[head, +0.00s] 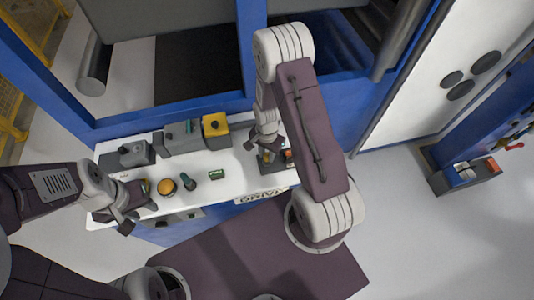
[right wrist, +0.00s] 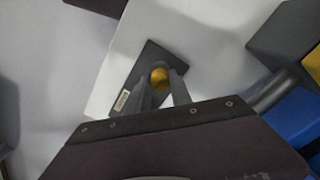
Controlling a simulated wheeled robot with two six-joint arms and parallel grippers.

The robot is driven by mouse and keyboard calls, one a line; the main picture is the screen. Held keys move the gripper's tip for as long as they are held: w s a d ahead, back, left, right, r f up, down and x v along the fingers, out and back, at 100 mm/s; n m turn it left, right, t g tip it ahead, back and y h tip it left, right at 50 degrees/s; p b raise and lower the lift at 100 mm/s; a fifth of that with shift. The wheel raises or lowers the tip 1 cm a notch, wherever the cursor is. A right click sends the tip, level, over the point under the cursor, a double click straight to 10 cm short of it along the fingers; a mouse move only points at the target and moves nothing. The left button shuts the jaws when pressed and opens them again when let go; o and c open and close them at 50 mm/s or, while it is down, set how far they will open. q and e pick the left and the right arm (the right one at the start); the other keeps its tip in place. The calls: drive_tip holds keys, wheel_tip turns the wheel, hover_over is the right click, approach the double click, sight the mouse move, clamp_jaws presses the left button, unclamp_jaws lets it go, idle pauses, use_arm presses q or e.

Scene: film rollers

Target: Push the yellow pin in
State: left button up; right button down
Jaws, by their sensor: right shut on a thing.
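The yellow pin (right wrist: 160,77) shows in the right wrist view as a round gold knob. It stands on a dark plate (right wrist: 128,96) with a small white label. My right gripper (right wrist: 163,86) is shut on the pin, with one finger on either side of it.
The white table (head: 230,165) carries a yellow-topped box (head: 215,126), grey boxes (head: 182,138), an orange round knob (head: 166,187), a dark green-topped knob (head: 188,181) and a small green block (head: 216,174). Blue machine framing (head: 170,110) stands behind. A grey-orange box (head: 466,174) is at right.

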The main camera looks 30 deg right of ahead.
sight(267, 156)
idle(0.5)
drive_tip(key=shift+f+b, duration=0.7)
drive_tip(key=shift+f, duration=0.25)
drive_tip(key=shift+r, duration=0.15)
drive_tip(key=c, duration=1.1)
unclamp_jaws()
drive_tip(key=shift+c, duration=0.2)
wheel_tip(267, 156, up, 9)
drive_tip(key=shift+r, duration=0.1)
